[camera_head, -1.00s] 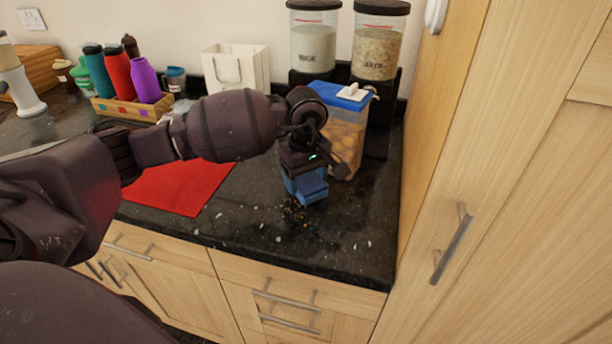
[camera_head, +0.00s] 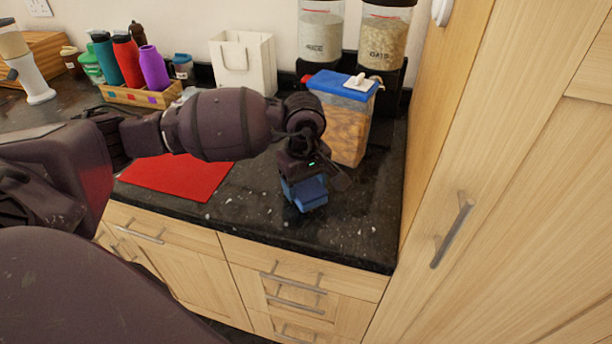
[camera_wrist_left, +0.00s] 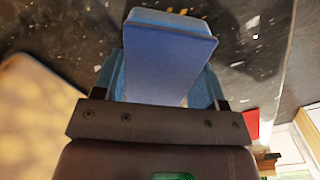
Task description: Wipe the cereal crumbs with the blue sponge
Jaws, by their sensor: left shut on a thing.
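My left gripper (camera_head: 303,188) is shut on the blue sponge (camera_head: 311,196), close above or on the black granite counter (camera_head: 250,220); I cannot tell whether the sponge touches it. In the left wrist view the sponge (camera_wrist_left: 168,58) sits between the blue fingers of the gripper (camera_wrist_left: 166,80). Cereal crumbs (camera_head: 275,215) are scattered as small pale and brown specks around the sponge and toward the counter's front edge. Pale specks also show in the left wrist view (camera_wrist_left: 253,22) beside the sponge. My right gripper is not in view.
A cereal container with a blue lid (camera_head: 345,120) stands just behind the gripper, before the dispensers (camera_head: 383,45). A red mat (camera_head: 180,175) lies left. A white bag (camera_head: 243,65) and a crate of bottles (camera_head: 140,95) stand behind. A tall wooden cabinet (camera_head: 480,150) bounds the right.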

